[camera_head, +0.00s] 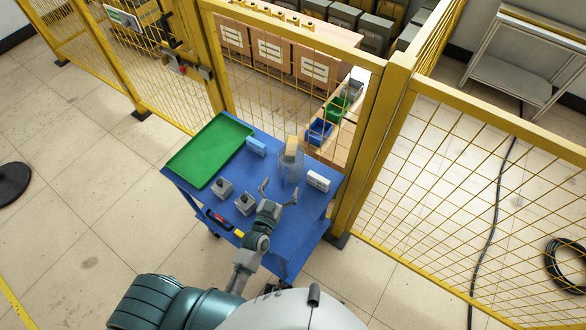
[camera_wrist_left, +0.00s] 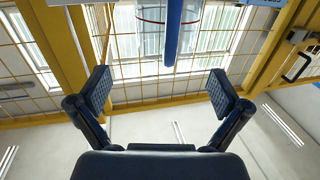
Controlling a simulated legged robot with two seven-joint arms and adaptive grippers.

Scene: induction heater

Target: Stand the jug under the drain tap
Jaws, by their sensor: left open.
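A clear, see-through jug (camera_head: 291,172) stands upright on the blue cart top (camera_head: 268,146), with a beige block (camera_head: 291,148) showing at its upper part; whether the block is inside or behind I cannot tell. My left gripper (camera_head: 279,190) is open and empty, its two fingers spread on the near side of the jug, apart from it. In the left wrist view the open fingers (camera_wrist_left: 162,88) have nothing between them. A clear curved outline with a blue upright bar (camera_wrist_left: 172,38) shows beyond them at the top, probably the jug. No drain tap can be made out. My right gripper is not in view.
A green tray (camera_head: 208,150) lies at the cart's left. Two grey blocks with dark knobs (camera_head: 222,188) (camera_head: 245,204), a blue box (camera_head: 256,146) and a white box (camera_head: 318,181) stand around the jug. A yellow mesh fence (camera_head: 480,190) borders the cart's far and right sides.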

